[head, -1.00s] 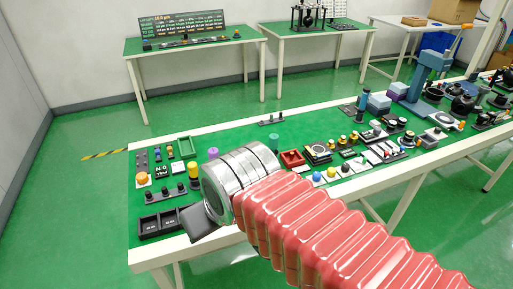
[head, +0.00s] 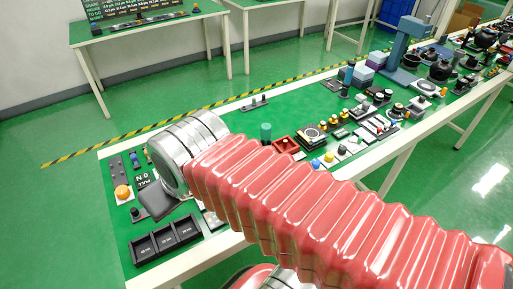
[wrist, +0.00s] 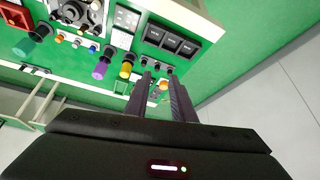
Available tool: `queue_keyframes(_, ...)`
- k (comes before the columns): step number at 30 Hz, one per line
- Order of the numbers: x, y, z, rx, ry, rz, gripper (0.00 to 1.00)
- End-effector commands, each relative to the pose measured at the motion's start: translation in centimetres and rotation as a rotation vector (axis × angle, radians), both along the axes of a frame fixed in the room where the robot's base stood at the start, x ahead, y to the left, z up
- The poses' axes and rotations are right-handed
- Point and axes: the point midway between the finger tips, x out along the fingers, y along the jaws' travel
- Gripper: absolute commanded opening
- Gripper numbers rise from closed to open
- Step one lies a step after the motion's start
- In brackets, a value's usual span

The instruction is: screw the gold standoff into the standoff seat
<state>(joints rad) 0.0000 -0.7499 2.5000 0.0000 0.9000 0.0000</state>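My gripper (wrist: 160,82) shows in the wrist view with its two dark fingers apart and nothing held between them. It hangs above the near-left part of the green table; an orange button shows beyond the gap. In the head view my gripper (head: 160,198) is a dark shape at the arm's end, mostly hidden. Small gold-coloured pieces stand in a row in the head view; I cannot tell whether one is the gold standoff. I cannot make out the standoff seat in either view.
The orange button (head: 122,192) and a black three-compartment tray (head: 166,238) are at the table's left end. A purple cylinder (wrist: 101,69) and a yellow cylinder (wrist: 126,66) stand near the fingers.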

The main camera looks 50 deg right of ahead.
Motion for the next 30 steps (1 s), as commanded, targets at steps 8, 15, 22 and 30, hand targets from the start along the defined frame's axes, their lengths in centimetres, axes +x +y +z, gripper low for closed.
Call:
queue_keyframes(8,0.0,0.0,0.0,0.0,0.0,0.0,0.23)
queue_keyframes(15,0.3,-0.4,-0.1,-0.004,0.012,0.008,0.23)
queue_keyframes(22,1.8,-2.4,-1.1,-0.023,0.075,0.062,0.23)
queue_keyframes(30,4.0,-7.0,-2.9,-0.017,0.147,0.174,0.23)
